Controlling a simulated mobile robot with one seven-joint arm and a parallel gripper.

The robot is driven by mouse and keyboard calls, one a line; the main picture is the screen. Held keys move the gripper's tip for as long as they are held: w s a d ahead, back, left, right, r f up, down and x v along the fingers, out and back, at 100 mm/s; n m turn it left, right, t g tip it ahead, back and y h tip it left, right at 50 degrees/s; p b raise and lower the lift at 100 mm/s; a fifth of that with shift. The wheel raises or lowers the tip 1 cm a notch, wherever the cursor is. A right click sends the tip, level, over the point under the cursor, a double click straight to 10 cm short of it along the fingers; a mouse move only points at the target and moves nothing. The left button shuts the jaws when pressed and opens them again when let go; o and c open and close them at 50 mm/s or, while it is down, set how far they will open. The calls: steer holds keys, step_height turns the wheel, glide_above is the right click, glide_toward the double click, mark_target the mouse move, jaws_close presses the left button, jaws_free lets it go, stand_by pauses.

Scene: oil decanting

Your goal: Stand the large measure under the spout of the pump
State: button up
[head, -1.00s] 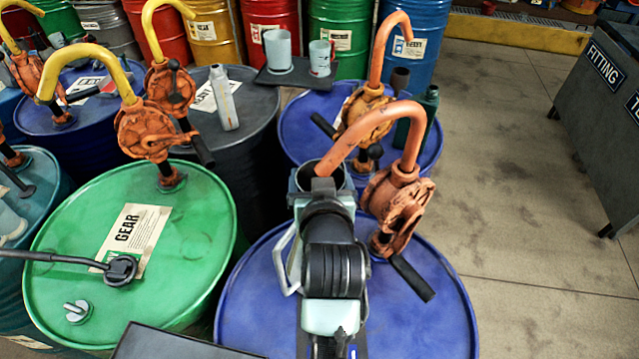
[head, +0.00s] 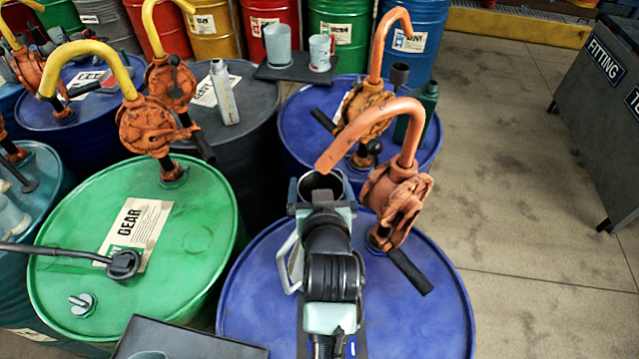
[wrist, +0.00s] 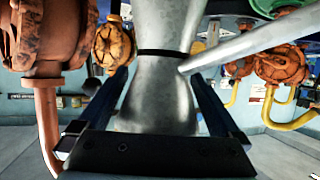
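The large measure (head: 321,183) is in front of me over the near blue drum (head: 250,300). Its dark open mouth faces up and its handle (head: 286,262) sticks out to the left. The wrist view shows its grey metal body (wrist: 160,95) with a dark band. My gripper (head: 322,205) is around it, one finger on each side, and looks shut on it. The orange pump (head: 396,200) stands on the same drum. The end of its spout (head: 330,158) is over or just behind the mouth. My arm hides the measure's base, so I cannot tell whether it touches the drum.
A second orange pump (head: 365,110) and a dark green bottle (head: 422,110) stand on the blue drum behind. A green GEAR drum (head: 70,215) with a yellow-spouted pump (head: 146,128) is at left. A black tray (head: 285,72) holds two vessels. Floor at right is clear.

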steer(key=shift+r, duration=0.2)
steer(key=b+v, duration=0.2)
steer(key=v, duration=1)
steer(key=w+r+t, duration=0.2)
steer(key=r+t, duration=0.2)
steer(key=r, duration=0.9)
steer(key=w+r+t, duration=0.2)
steer(key=r+t, duration=0.1)
steer(key=r, duration=1)
steer(key=s+r+t, duration=0.3)
steer(key=s+r, duration=0.1)
steer(key=r, duration=0.5)
steer(key=s+r+t+h, duration=0.1)
steer(key=s+r+t, duration=0.2)
steer(key=r, duration=0.7)
steer(key=shift+s+a+m+t, duration=0.35)
steer(key=shift+s+m+t, duration=0.05)
steer(key=shift+s, duration=0.6)
